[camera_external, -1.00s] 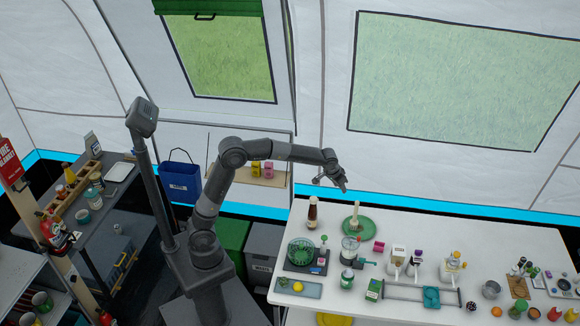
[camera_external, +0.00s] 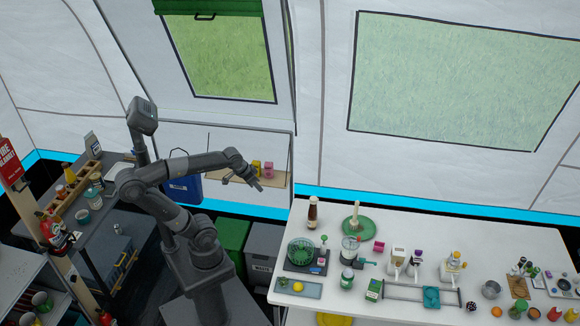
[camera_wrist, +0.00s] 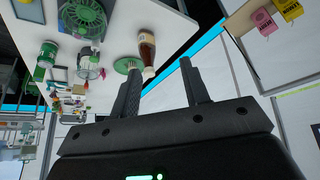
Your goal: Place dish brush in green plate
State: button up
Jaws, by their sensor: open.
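The green plate (camera_external: 370,230) lies near the back edge of the white table. A pale, slim upright object (camera_external: 356,211) stands on it; it may be the dish brush, but it is too small to be sure. My gripper (camera_external: 259,187) is open and empty, in the air to the left of the table and well apart from the plate. In the wrist view, my two fingers (camera_wrist: 159,68) are spread with nothing between them. The green plate also shows there (camera_wrist: 122,66), partly hidden by the left finger.
A brown bottle (camera_external: 312,213) stands left of the plate. A green fan-like item (camera_external: 300,250), a tray with a lemon (camera_external: 298,288) and several small goods crowd the table. A wall shelf (camera_external: 273,179) with yellow and pink boxes is close to my gripper.

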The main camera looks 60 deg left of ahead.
jog(key=s, duration=0.1)
jog(key=s+f, duration=0.2)
jog(key=s, duration=0.1)
jog(key=shift+a, duration=0.35)
